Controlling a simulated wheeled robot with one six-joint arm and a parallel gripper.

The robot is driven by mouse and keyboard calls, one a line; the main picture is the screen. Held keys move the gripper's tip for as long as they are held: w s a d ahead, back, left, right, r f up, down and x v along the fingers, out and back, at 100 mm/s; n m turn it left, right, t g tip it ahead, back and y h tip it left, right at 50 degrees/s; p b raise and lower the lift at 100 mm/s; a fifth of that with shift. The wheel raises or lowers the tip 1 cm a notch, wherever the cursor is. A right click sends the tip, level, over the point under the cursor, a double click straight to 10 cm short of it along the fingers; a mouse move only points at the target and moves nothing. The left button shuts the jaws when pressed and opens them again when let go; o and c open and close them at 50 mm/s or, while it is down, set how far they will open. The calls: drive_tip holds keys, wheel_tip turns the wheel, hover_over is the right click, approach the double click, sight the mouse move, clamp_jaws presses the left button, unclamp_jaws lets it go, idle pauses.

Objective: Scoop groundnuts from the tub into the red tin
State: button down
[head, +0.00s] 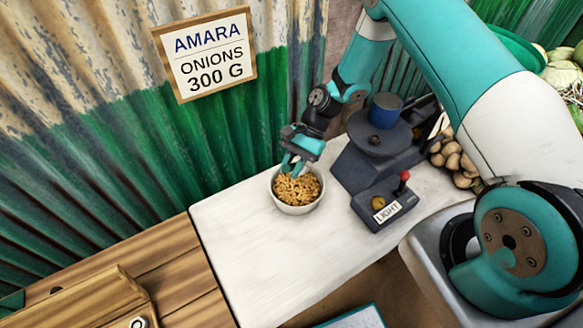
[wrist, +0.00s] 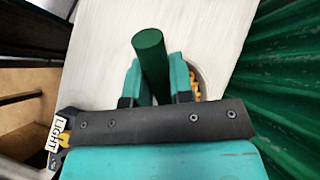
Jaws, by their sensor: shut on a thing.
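My gripper (head: 294,168) is over the tub, its fingers pointing down at the nuts. In the wrist view my gripper (wrist: 158,90) is shut on a dark green round handle (wrist: 149,42). What is at the handle's lower end is hidden. The tub (head: 297,210) is a round white bowl on the pale counter, holding tan groundnuts (head: 300,187). In the wrist view a few groundnuts (wrist: 193,84) show beside the right finger. I see no red tin; a blue tin (head: 385,110) stands on the balance's round plate.
The dark balance (head: 372,165) stands right of the tub, with a red-knobbed lever (head: 403,180) and a LIGHT label (head: 387,212). Potatoes (head: 455,160) lie behind it. The corrugated wall (head: 170,150) rises behind the tub. The counter (head: 245,250) is clear at front left.

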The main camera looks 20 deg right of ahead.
wheel_tip(320, 180, up, 6)
drive_tip(key=p, duration=0.3)
drive_tip(key=shift+f+p, duration=0.15)
drive_tip(key=shift+p, duration=0.2)
drive_tip(key=shift+f, duration=0.1)
drive_tip(key=shift+a+r+t+h+p, duration=0.1)
drive_tip(key=shift+r+t+h+p, duration=0.35)
drive_tip(key=shift+p, duration=0.2)
drive_tip(key=shift+s+r+n+t+h+p, duration=0.1)
drive_tip(key=shift+r+n+t+h+p, duration=0.25)
drive_tip(key=shift+t+h+p, duration=0.6)
drive_tip(key=shift+a+r+t+h, duration=0.1)
drive_tip(key=shift+t+h, duration=0.9)
drive_tip(key=shift+h, duration=0.1)
drive_tip(key=shift+t+h+b, duration=0.3)
drive_tip(key=shift+t+b, duration=0.05)
drive_tip(key=shift+t, duration=0.05)
drive_tip(key=shift+d+r, duration=0.1)
drive_tip(key=shift+d, duration=0.1)
